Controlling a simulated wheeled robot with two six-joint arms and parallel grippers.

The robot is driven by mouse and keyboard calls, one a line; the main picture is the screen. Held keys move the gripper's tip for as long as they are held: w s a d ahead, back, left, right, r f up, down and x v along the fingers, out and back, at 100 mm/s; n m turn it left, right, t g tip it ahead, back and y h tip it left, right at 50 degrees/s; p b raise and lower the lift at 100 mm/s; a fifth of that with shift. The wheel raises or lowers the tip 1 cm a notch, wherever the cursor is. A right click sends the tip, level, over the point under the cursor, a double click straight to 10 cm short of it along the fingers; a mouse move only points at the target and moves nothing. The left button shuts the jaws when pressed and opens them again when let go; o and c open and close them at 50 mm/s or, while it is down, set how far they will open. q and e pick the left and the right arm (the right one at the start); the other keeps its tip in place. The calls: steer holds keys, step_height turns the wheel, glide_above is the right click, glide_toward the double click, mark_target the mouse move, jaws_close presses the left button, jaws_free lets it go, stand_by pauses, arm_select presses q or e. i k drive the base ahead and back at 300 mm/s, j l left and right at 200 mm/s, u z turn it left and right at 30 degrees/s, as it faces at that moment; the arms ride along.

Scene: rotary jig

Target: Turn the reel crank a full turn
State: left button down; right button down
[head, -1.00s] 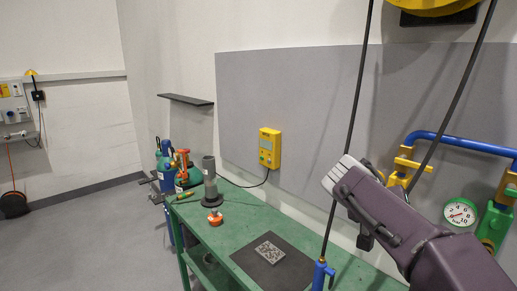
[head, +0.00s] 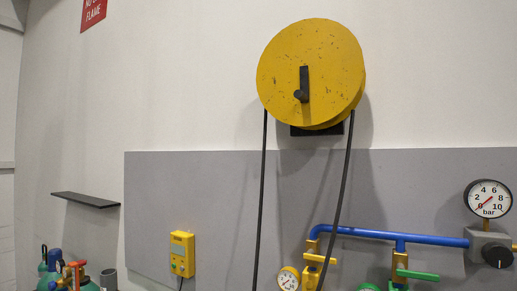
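The yellow reel (head: 325,72) is mounted high on the wall, in the upper middle of the head view. Its black crank (head: 304,84) sits on the front face, with the arm near vertical and the knob at the lower end. A black hose hangs down from each side of the reel. Neither of my grippers is in view now, and nothing touches the crank.
A grey panel (head: 210,210) covers the wall below the reel. Blue piping (head: 380,235) with yellow and green valves and a gauge (head: 488,198) runs at lower right. A yellow box (head: 182,254), a dark shelf (head: 86,200) and gas cylinders (head: 52,270) are at left.

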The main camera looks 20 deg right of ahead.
mark_target(302, 95)
steer(key=i+j+z, duration=0.15)
steer(key=j+z, duration=0.25)
steer(key=i+j+z, duration=0.15)
steer(key=z, duration=0.25)
steer(key=j+z, duration=1.2)
steer(key=j, duration=0.1)
